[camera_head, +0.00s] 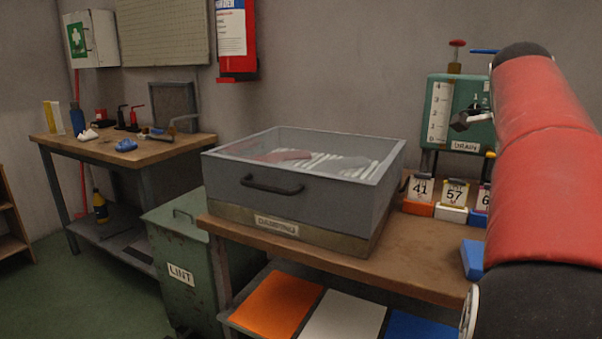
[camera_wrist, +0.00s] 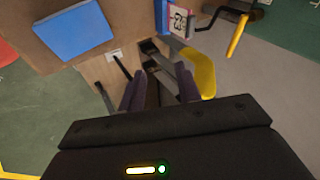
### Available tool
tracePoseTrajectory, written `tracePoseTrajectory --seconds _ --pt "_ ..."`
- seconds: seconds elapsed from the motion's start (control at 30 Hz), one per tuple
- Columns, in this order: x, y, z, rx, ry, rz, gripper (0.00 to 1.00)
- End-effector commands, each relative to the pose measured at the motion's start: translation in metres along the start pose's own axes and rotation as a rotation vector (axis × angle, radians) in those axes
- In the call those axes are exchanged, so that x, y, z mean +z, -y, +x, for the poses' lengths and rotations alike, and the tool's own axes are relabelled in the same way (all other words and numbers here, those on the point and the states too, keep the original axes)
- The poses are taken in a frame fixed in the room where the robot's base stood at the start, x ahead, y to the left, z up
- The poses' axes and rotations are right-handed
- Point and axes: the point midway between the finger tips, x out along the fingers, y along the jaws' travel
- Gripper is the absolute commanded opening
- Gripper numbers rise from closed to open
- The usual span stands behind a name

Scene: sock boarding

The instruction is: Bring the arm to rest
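My gripper (camera_wrist: 158,88) shows in the wrist view, with its two dark purple fingers standing apart. I see nothing clearly held between them. Below the fingers are a wooden surface and dark metal parts. A yellow curved piece (camera_wrist: 202,72) lies just right of the fingers; I cannot tell whether it touches anything of mine. In the head view my red and black arm rises along the right edge, and the gripper cannot be made out there.
A grey bin with a clear top (camera_head: 233,172) stands on the wooden bench (camera_head: 340,257). A green drain unit (camera_head: 440,100) and number cards (camera_head: 421,188) are near my arm. A blue block (camera_head: 472,258) shows at the bench's right, a green lint bin (camera_head: 180,240) at left.

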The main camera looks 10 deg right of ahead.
Motion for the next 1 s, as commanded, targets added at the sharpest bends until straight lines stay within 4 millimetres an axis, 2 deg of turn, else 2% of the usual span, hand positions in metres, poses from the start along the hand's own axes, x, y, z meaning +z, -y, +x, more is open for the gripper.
tracePoseTrajectory --seconds 0.17,0.37,0.47,0.57,0.6,0.7,0.83,0.9,1.0 --pt "0.033 -0.022 -0.004 -0.015 0.079 -0.184 0.33" --pt "0.086 -0.064 -0.010 -0.060 0.194 -0.495 0.33" --pt "0.123 -0.101 -0.016 -0.108 0.264 -0.723 0.33" --pt "0.167 -0.156 -0.021 -0.181 0.338 -1.017 0.33" --pt "0.183 -0.181 -0.022 -0.215 0.364 -1.142 0.33" --pt "0.216 -0.242 -0.021 -0.302 0.408 -1.433 0.33" --pt "0.240 -0.308 -0.013 -0.396 0.430 -1.725 0.33" --pt "0.246 -0.333 -0.007 -0.431 0.434 -1.833 0.33" --pt "0.251 -0.353 -0.002 -0.461 0.432 -1.924 0.33"
